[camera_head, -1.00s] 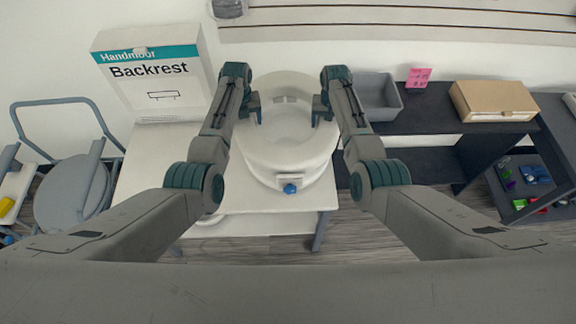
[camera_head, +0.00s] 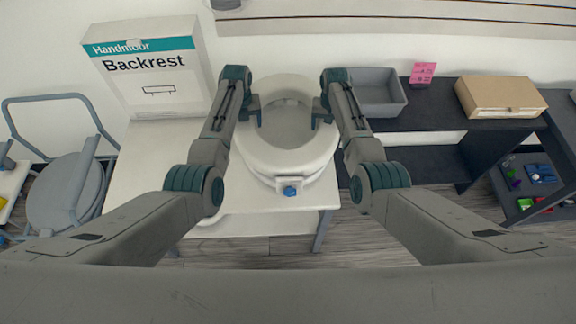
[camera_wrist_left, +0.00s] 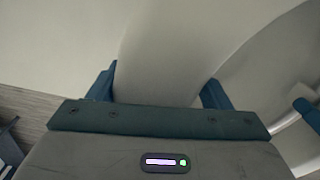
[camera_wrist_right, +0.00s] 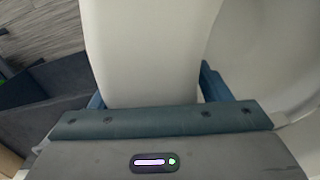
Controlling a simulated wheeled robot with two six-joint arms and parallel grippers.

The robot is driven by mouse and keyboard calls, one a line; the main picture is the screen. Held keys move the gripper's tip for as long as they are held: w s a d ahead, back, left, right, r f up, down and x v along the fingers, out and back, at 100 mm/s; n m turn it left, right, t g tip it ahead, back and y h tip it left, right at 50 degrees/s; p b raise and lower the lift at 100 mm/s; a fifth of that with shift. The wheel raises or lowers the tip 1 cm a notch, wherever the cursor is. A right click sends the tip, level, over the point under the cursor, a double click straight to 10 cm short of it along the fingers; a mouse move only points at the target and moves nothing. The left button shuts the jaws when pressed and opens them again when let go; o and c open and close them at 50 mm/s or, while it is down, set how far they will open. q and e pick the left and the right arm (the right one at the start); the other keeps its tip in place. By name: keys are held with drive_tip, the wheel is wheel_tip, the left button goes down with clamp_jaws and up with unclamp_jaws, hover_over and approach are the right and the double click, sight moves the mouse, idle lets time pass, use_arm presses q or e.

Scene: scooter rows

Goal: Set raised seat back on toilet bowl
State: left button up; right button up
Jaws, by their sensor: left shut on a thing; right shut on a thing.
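The white raised seat (camera_head: 285,158) is a thick ring with a blue knob (camera_head: 289,191) at its near side. My left gripper (camera_head: 252,108) is shut on its left rim, and my right gripper (camera_head: 323,108) is shut on its right rim. The left wrist view shows the white rim (camera_wrist_left: 165,50) between the blue fingers. The right wrist view shows the other side of the rim (camera_wrist_right: 148,50) between the fingers. The seat looks roughly level. The toilet bowl is hidden or cannot be told apart from the white seat; contact beneath is not visible.
A white display table (camera_head: 150,165) carries a Backrest box (camera_head: 150,75) left of the seat. A dark shelf (camera_head: 435,118) on the right holds a grey bin (camera_head: 378,92), a pink card (camera_head: 423,72) and a cardboard box (camera_head: 500,97). A grey chair (camera_head: 65,190) stands far left.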

use_arm(q)
drive_tip(key=shift+a+f+b, duration=0.1)
drive_tip(key=shift+f+b, duration=0.55)
drive_tip(key=shift+f, duration=0.05)
use_arm(e)
drive_tip(key=shift+d+f, duration=0.1)
drive_tip(key=shift+f, duration=0.6)
use_arm(q)
drive_tip(key=shift+f+b, duration=0.6)
drive_tip(key=shift+f, duration=0.1)
use_arm(e)
drive_tip(key=shift+f, duration=0.7)
use_arm(q)
drive_tip(key=o, duration=1.3)
use_arm(e)
drive_tip(key=o, duration=1.3)
use_arm(q)
drive_tip(key=o, duration=0.4)
drive_tip(key=shift+s, duration=0.1)
use_arm(e)
drive_tip(key=o, duration=0.4)
drive_tip(key=shift+s, duration=0.1)
use_arm(q)
drive_tip(key=shift+r, duration=0.1)
use_arm(e)
drive_tip(key=shift+r, duration=0.1)
use_arm(q)
drive_tip(key=shift+r, duration=0.1)
